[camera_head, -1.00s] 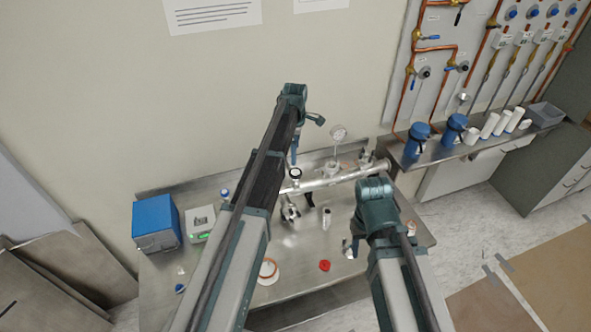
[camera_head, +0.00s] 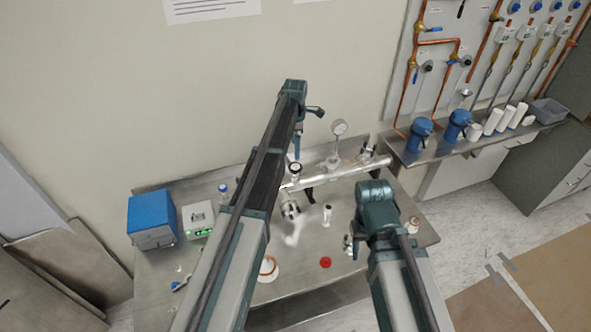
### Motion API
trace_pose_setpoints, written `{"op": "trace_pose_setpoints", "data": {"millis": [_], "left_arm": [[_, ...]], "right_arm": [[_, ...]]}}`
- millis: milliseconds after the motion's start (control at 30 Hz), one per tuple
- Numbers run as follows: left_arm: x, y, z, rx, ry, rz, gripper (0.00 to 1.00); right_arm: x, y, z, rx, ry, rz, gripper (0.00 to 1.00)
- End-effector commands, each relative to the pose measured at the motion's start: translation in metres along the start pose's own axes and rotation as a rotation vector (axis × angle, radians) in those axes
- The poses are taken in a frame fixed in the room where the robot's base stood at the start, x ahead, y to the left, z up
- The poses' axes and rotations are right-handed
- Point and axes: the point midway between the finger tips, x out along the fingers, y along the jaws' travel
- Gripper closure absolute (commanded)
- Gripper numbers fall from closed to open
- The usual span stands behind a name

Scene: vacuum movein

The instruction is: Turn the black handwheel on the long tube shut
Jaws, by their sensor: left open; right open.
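The long tube (camera_head: 350,171) is a shiny metal pipe lying along the back of the steel table. The black handwheel (camera_head: 296,168) is a small dark ring with a pale centre at the tube's left end. My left arm reaches over the table's left part. My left gripper (camera_head: 297,147) hangs from its wrist just above the handwheel, open, its fingertips hard to make out. I cannot tell whether it touches the wheel. My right gripper (camera_head: 349,243) is open and low over the table, right of centre, partly hidden by my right wrist.
A metal fitting (camera_head: 291,209) is below the tube's left end. A gauge (camera_head: 339,128) stands behind the tube. A blue box (camera_head: 151,221) and a white device (camera_head: 198,219) are at left. A red cap (camera_head: 325,262) and a small cylinder (camera_head: 327,215) stand on the table (camera_head: 225,283).

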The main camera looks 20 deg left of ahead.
Motion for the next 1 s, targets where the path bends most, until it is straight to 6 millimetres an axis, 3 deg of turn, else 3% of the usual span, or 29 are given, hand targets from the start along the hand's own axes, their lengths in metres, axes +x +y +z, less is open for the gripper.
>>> {"op": "trace_pose_setpoints", "data": {"millis": [33,600,1000], "left_arm": [[0.015,0.000,0.000,0.000,0.000,0.000,0.04],[0.090,0.000,0.000,0.001,0.000,0.000,0.04],[0.096,0.000,0.000,0.001,0.000,0.000,0.04]], "right_arm": [[0.015,-0.001,-0.001,0.001,0.000,0.000,0.50],[0.089,-0.008,-0.006,-0.009,0.001,0.002,0.50],[0.096,-0.009,-0.006,-0.013,0.001,0.003,0.50]]}}
